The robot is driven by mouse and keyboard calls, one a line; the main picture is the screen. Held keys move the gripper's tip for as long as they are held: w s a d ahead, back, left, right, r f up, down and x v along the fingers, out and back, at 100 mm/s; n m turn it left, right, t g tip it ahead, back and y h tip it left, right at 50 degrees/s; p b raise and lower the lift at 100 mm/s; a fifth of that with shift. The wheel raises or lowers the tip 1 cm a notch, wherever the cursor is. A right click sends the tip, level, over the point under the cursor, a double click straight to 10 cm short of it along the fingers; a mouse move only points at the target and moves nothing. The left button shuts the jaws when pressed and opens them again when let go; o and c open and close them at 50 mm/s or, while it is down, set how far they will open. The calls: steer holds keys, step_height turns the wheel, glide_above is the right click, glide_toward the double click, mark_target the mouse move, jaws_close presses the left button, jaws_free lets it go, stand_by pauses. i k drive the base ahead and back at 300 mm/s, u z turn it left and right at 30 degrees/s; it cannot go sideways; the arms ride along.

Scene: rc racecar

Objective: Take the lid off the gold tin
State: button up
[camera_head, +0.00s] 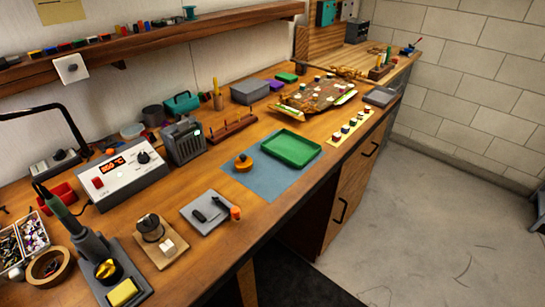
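A small round gold-orange tin (243,163) sits on the left part of a blue-grey mat (245,187) near the front of the workbench. A darker knob-like piece shows on its top, and the lid appears to be on it. The seam between lid and tin is too small to make out. A green tray (315,148) lies on the same mat, to the right of the tin and apart from it. My gripper is not in view.
A soldering station (122,178), a grey radio-like box (183,140), and a grey pad (195,221) with dark tools stand left of the mat. An RC car chassis (315,95) lies behind the tray. Bare bench (250,215) shows in front of the mat.

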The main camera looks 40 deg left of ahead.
mark_target(244, 161)
steer(key=i, duration=1.25)
steer(key=u, duration=2.45)
steer(key=i, duration=0.5)
steer(key=z, duration=0.05)
